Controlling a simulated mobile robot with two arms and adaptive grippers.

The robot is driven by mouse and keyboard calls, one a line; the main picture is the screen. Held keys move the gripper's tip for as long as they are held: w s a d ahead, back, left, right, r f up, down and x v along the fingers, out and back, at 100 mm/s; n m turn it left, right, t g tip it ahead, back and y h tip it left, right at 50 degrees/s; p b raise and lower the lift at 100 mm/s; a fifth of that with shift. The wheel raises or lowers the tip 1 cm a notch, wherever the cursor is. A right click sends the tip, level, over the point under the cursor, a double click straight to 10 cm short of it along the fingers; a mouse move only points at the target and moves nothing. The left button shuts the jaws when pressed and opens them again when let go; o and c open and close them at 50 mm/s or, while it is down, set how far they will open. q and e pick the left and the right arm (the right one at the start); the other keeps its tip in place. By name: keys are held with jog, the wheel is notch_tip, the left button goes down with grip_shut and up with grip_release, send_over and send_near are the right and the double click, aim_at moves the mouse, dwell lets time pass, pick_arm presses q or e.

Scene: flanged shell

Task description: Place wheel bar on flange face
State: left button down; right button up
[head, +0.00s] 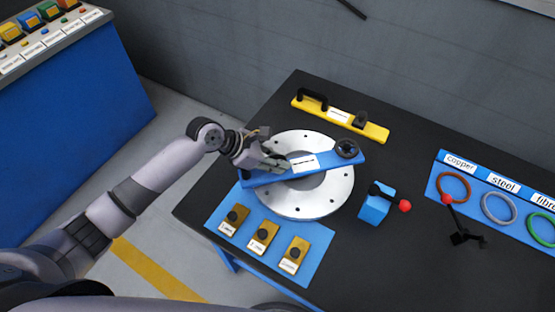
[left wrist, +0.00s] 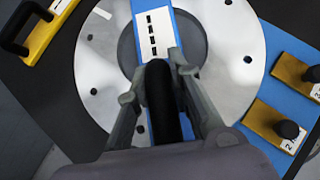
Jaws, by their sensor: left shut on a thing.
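The wheel bar (head: 318,161) is a blue bar with a white label and a black handwheel (head: 347,149) at its right end. It spans the round silver flange face (head: 330,195), which has bolt holes and a grey centre. I cannot tell whether the bar touches the face or is just above it. My left gripper (head: 276,163) is shut on the bar near its left part. In the left wrist view the gripper (left wrist: 160,85) has its fingers on both sides of the bar's black handle (left wrist: 161,105). My right gripper is not in view.
A yellow bar (head: 370,129) with a black handle lies behind the flange. A blue mat (head: 222,213) with several brass blocks lies in front. A blue block (head: 374,207) with a red-knobbed lever stands right. Coloured rings (head: 497,207) lie on a blue board farther right.

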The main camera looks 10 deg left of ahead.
pick_arm(q)
jog(key=shift+f, duration=0.35)
dwell(0.4)
jog(key=c, duration=1.4)
grip_release()
jog(key=shift+f, duration=0.1)
jog(key=shift+o, duration=0.2)
jog(key=shift+s+f, duration=0.1)
jog(key=shift+f, duration=0.1)
jog(key=v, duration=1.2)
jog(key=shift+a+r, duration=0.1)
jog(key=shift+r, duration=0.05)
